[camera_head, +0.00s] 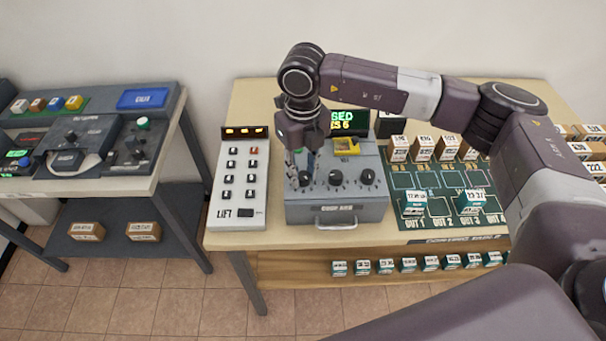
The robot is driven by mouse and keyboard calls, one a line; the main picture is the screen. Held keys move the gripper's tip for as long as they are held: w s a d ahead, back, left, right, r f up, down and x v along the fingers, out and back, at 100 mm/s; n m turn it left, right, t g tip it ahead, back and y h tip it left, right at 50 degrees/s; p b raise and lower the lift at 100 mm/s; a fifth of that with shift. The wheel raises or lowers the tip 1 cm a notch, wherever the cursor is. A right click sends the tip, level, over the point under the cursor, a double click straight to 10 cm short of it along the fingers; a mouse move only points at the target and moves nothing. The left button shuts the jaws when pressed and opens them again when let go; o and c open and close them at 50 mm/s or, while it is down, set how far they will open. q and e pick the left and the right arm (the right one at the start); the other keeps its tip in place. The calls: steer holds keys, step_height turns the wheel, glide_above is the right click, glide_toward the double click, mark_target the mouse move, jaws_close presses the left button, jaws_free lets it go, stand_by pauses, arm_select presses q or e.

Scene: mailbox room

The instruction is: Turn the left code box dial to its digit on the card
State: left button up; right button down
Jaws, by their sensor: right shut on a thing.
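The code box (310,212) is a grey-blue case with a front handle and a row of three black dials on its sloped face. My right gripper (304,176) points down over the left dial (304,179) and is shut on it. The fingers partly cover that dial, so its pointer and digit cannot be read. The middle dial (336,178) and right dial (368,177) are clear of the gripper. A yellow item (346,146) lies on top of the box. A dark display with green text stands behind, partly hidden by my arm. No card digit is readable. My left gripper does not show.
A white panel (240,185) with black buttons and a red display stands close left of the box. A green mat (437,205) with labelled blocks lies to the right. A second table (165,160) with devices stands at left, across a gap.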

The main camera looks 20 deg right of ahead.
mark_target(303, 175)
stand_by(0.3)
steer(key=c, duration=1.6)
jaws_free()
step_height(303, 175, up, 12)
steer(key=shift+r, duration=0.1)
